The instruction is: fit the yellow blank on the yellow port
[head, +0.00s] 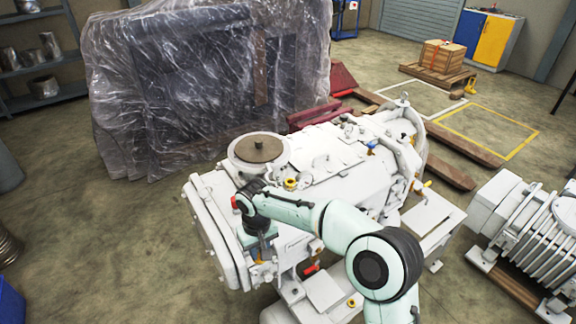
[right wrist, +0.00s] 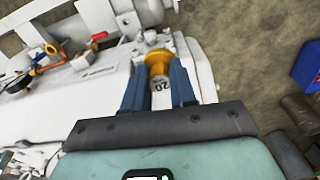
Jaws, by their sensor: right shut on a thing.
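My right gripper (head: 262,250) points down at the front left side of a large white machine (head: 335,160). In the right wrist view its blue fingers (right wrist: 159,82) are shut on the yellow blank (right wrist: 158,62), which has a pale end marked "20". White machine fittings lie just beyond the blank; I cannot tell whether it touches them. In the head view the arm and gripper mostly hide it. A yellow fitting (head: 290,183) sits on top of the machine, and another (head: 352,302) is low at the front. I cannot tell which is the yellow port. My left gripper is out of view.
A ribbed white unit (head: 535,230) stands on the right. A blue bin (right wrist: 307,65) shows in the right wrist view. The floor at left is mostly clear.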

